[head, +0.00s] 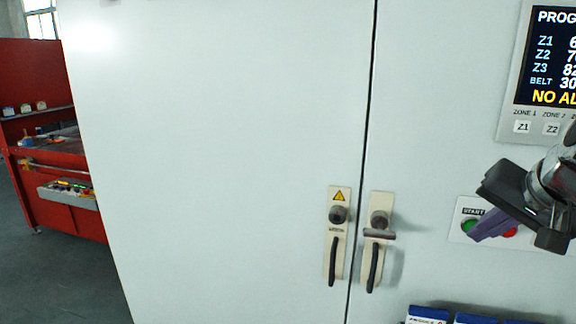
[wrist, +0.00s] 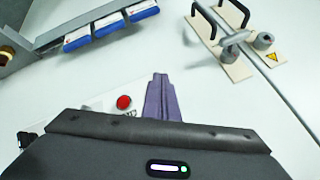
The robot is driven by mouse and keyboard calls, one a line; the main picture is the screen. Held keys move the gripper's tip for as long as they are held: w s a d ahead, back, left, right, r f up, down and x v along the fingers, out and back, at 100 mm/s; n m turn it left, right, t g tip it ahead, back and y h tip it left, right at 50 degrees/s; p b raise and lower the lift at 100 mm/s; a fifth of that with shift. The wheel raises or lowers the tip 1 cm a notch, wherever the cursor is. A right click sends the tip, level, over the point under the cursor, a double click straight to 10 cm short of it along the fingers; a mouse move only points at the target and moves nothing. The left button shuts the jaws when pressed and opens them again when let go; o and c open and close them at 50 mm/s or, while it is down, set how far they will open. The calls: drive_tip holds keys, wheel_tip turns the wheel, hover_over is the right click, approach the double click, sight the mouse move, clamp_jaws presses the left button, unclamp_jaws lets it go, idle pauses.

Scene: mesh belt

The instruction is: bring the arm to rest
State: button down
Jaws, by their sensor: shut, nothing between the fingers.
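My gripper (head: 480,235) is at the right of the head view, in front of the white cabinet, with its purple fingers pointing left and down. The fingers also show in the wrist view (wrist: 160,85), closed together with nothing between them. They overlap the start and stop button plate (head: 463,235) in the head view. The green button (head: 470,226) shows beside the fingers, and the red button (wrist: 124,102) shows left of them in the wrist view. Whether the fingers touch the plate I cannot tell.
Two cabinet doors (head: 220,150) meet at a seam, each with a black handle (head: 333,262) (head: 374,268). A display panel (head: 545,60) is at upper right. Blue-and-white boxes (head: 428,315) stand at the bottom right. A red workstation (head: 60,215) is at far left, beside open floor (head: 50,275).

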drive_tip(key=s+a+f+n+g, duration=0.1)
drive_tip(key=s+a+f+n, duration=0.3)
drive_tip(key=a+f, duration=0.5)
drive_tip(key=s+a+f+n+g, duration=0.1)
drive_tip(key=s+a+f+n, duration=0.3)
drive_tip(key=s+a+f, duration=0.4)
wheel_tip(320, 180, down, 3)
drive_tip(key=shift+a+r, duration=0.2)
drive_tip(key=shift+a, duration=0.55)
drive_tip(key=c, duration=2.5)
unclamp_jaws()
drive_tip(key=shift+s+d, duration=0.1)
drive_tip(key=shift+c, duration=0.2)
